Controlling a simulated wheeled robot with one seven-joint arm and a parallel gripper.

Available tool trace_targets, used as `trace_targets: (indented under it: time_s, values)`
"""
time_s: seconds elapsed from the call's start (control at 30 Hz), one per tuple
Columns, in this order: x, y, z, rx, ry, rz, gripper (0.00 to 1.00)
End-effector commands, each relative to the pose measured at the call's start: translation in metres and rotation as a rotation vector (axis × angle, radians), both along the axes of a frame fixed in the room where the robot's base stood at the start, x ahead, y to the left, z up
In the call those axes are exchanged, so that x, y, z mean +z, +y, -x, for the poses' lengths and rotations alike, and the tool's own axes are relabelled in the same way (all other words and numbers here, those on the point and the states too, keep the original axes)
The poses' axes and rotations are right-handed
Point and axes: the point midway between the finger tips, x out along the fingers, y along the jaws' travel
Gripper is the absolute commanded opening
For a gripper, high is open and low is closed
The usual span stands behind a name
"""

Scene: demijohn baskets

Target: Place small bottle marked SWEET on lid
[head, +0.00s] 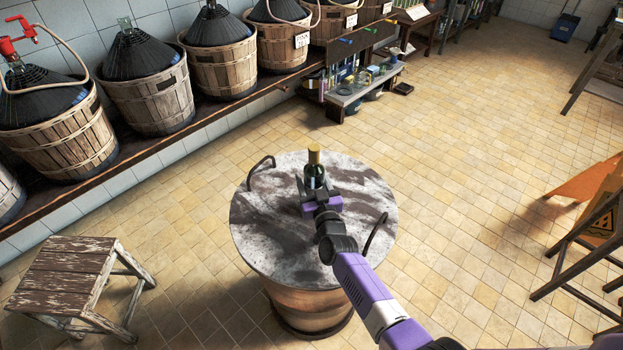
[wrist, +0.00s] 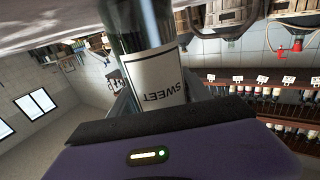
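The small dark bottle (head: 314,172) has a gold-yellow cap and stands upright over the round grey-and-white streaked lid (head: 268,222). In the wrist view the bottle (wrist: 155,70) appears close up, upside down in the picture, with a white label reading SWEET. My gripper (head: 318,190) reaches in from the front right, with a finger on each side of the bottle, and appears shut on it. The gripper hides the bottle's base in the head view, so I cannot tell whether it touches the lid. The lid lies on a wooden barrel (head: 308,305).
Two dark curved handles rise from the lid, one at the left (head: 261,167) and one at the right (head: 375,234). A worn stool (head: 62,272) stands at the lower left. Demijohn baskets (head: 155,98) line the wall shelf. Tiled floor surrounds the barrel.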

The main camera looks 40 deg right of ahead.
Motion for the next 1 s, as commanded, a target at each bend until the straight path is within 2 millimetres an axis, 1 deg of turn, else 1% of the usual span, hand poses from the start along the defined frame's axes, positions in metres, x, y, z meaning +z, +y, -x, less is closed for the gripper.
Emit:
trace_targets:
  time_s: [0.03,0.07,0.37,0.47,0.57,0.67,0.8,1.0]
  values:
    - [0.0,0.0,0.0,0.0,0.001,0.0,0.68]
    - [0.0,0.0,0.0,0.0,0.001,0.0,0.74]
    - [0.0,0.0,0.0,0.0,0.001,0.0,0.74]
    - [0.004,0.0,0.0,0.0,0.001,0.0,0.74]
    - [0.002,0.006,0.01,0.002,0.004,-0.001,0.74]
    - [0.003,0.015,0.026,0.003,0.005,-0.002,0.74]
    - [0.003,0.03,0.052,0.002,0.004,-0.001,0.74]
    - [0.003,0.048,0.084,0.001,0.003,-0.001,0.74]
